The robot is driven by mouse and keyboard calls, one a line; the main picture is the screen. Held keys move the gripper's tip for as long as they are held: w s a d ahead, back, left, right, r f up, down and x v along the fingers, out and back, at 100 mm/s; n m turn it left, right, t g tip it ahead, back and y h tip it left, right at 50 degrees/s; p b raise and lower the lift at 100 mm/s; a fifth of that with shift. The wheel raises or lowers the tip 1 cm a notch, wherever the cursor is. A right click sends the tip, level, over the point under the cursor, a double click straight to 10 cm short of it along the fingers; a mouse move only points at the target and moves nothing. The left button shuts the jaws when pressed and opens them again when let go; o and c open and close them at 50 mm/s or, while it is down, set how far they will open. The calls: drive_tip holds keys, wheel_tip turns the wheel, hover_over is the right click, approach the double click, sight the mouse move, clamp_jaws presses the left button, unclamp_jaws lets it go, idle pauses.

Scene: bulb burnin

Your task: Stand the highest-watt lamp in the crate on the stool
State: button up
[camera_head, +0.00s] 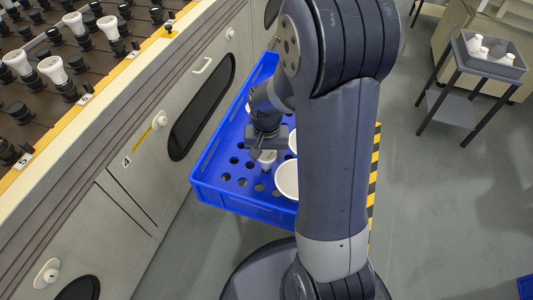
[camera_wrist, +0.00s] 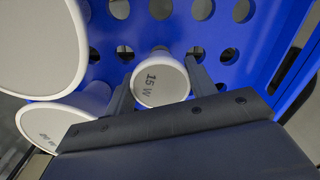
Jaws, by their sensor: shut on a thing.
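A blue crate (camera_head: 237,203) with round holes in its floor lies below my arm. My gripper (camera_head: 266,152) is down inside it, shut on a small white lamp marked 15 W (camera_wrist: 160,80); one finger is on each side of it in the wrist view (camera_wrist: 158,85). A large white lamp (camera_wrist: 35,40) stands left of it, its marking not in view. Another white lamp (camera_wrist: 52,125) at lower left has a marking ending in W, its number unclear.
A long bench (camera_head: 130,110) with several white lamps in black sockets runs along the left. Grey floor (camera_head: 430,210) is clear between the blue crate and the stool. A yellow-black striped edge (camera_head: 374,165) shows right of my arm.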

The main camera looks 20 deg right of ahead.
drive_tip(key=shift+f+b, duration=0.75)
drive_tip(key=shift+f, duration=0.45)
drive_tip(key=o, duration=1.1)
drive_tip(key=shift+c, duration=0.2)
drive_tip(key=shift+r, duration=0.15)
wheel_tip(320, 180, up, 11)
drive_tip(key=p, duration=0.4)
drive_tip(key=shift+f, duration=0.2)
drive_tip(key=shift+o, duration=0.5)
